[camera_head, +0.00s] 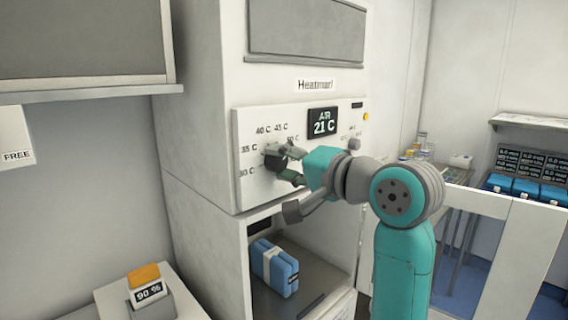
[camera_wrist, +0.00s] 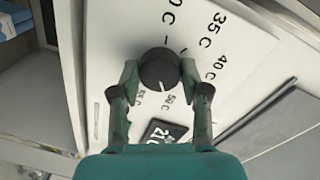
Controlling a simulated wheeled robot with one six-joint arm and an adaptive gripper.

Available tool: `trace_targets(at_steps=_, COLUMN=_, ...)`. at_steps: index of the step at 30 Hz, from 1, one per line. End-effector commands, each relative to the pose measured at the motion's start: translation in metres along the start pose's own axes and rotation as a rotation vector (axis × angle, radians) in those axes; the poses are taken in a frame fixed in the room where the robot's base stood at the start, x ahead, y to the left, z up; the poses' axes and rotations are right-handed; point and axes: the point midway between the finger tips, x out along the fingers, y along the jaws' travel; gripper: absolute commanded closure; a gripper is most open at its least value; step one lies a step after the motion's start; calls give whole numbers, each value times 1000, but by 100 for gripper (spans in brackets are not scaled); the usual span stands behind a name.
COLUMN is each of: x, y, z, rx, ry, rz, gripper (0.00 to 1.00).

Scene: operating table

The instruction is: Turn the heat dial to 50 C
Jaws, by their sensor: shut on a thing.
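The heat dial (camera_wrist: 158,68) is a round black knob on the white control panel (camera_head: 245,180) of the heating cabinet. My gripper (camera_wrist: 160,78) is shut on the dial, one green finger on each side of it in the wrist view. In the head view my gripper (camera_head: 284,162) covers most of the dial. The dial's white mark points down in the wrist view, towards the 50 C label (camera_wrist: 170,99). The 35 C and 40 C labels also show there; my right finger seems to hide 45 C. The display (camera_head: 323,122) reads AIR 21 C.
Below the panel, an open compartment holds a blue pack (camera_head: 274,268). A 90 % block (camera_head: 148,290) stands on the lower left surface. A white railing (camera_head: 490,207) stands at the right.

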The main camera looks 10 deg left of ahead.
Motion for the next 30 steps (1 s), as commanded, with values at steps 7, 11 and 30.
trace_targets(at_steps=7, x=0, y=1, z=0, rx=55, ry=-7, rz=1, gripper=89)
trace_targets(at_steps=11, x=0, y=0, z=0, rx=64, ry=-7, rz=1, gripper=89)
trace_targets(at_steps=30, x=0, y=0, z=0, rx=63, ry=-5, rz=0, gripper=29)
